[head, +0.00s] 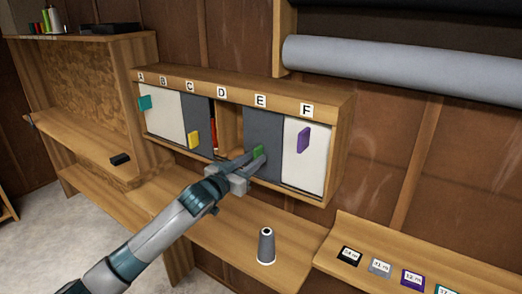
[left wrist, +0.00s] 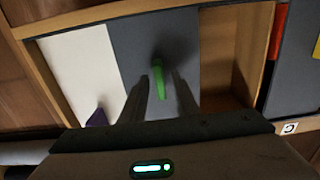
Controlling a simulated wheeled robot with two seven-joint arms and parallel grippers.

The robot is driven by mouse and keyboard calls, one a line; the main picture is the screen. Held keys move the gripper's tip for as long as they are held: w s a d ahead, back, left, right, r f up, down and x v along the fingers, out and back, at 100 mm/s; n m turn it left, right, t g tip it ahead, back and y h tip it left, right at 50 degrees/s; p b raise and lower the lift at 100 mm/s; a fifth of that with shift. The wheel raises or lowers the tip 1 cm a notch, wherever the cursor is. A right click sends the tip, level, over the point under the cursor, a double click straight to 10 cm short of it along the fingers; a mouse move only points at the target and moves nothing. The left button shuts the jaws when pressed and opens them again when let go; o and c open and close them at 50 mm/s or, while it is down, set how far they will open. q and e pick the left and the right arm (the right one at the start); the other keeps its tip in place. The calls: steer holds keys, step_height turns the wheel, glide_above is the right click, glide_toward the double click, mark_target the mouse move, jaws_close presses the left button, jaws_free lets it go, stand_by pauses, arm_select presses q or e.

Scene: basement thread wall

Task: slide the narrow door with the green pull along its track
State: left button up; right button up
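The narrow dark grey door (head: 262,130) with the green pull (head: 258,152) hangs in the wall cabinet below letter E. An open bay (head: 230,125) lies to its left, below D. My left gripper (head: 252,162) is at the green pull. In the left wrist view the grey door (left wrist: 140,40) fills the middle, and the green pull (left wrist: 158,80) stands between the two fingers (left wrist: 162,88). The fingers are apart, with gaps beside the pull; I see no clear grip on it. My right gripper is not in view.
White doors with a purple pull (head: 303,140) and a teal pull (head: 145,103), and a grey door with a yellow pull (head: 194,140), share the cabinet. Something red (head: 214,132) shows in the bay's left edge. A grey cone (head: 266,246) stands on the shelf below.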

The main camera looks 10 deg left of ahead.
arm_select(q)
jaws_close()
steer(key=w+a, duration=0.2)
steer(key=a, duration=0.4)
steer(key=w+a, duration=0.2)
steer(key=a, duration=0.5)
steer(key=shift+w+a, duration=0.3)
steer(key=shift+w, duration=0.1)
jaws_free()
steer(key=shift+p, duration=0.3)
